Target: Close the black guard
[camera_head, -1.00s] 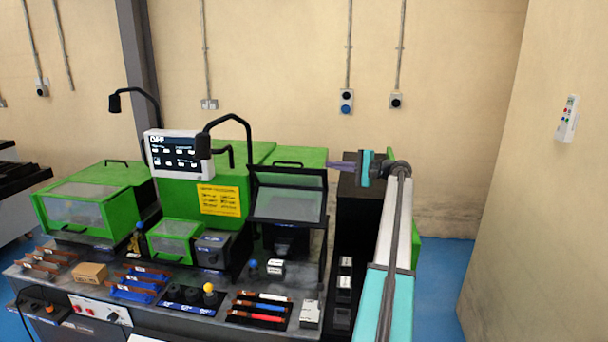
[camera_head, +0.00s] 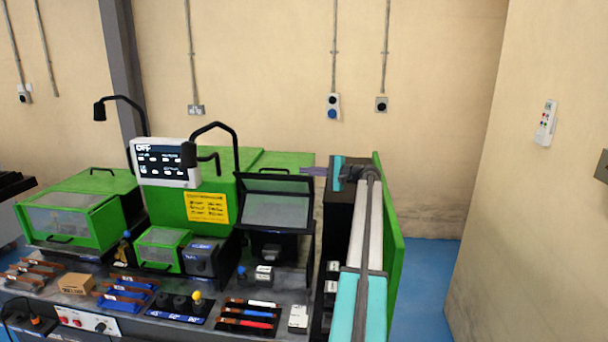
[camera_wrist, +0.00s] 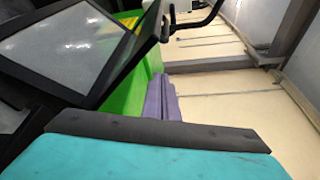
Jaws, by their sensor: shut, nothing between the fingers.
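The black guard (camera_head: 275,210) is a black-framed panel with a clear window, on the right part of the green machine. It is tilted, with its lower edge standing out above the black tooling below. In the wrist view the guard (camera_wrist: 75,45) fills the upper left. My gripper (camera_head: 306,171) has purple fingers and is shut and empty, at the guard's upper right corner. In the wrist view the purple fingers (camera_wrist: 162,100) lie just right of the guard's frame; I cannot tell whether they touch it.
A display reading OFF (camera_head: 165,162) and a black bent lamp arm (camera_head: 215,126) stand left of the guard. A smaller green guard (camera_head: 162,249) is lower left. The bench front holds bars, a cardboard box (camera_head: 76,283) and a yellow-topped knob (camera_head: 196,295). A green panel (camera_head: 391,220) stands right of my arm.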

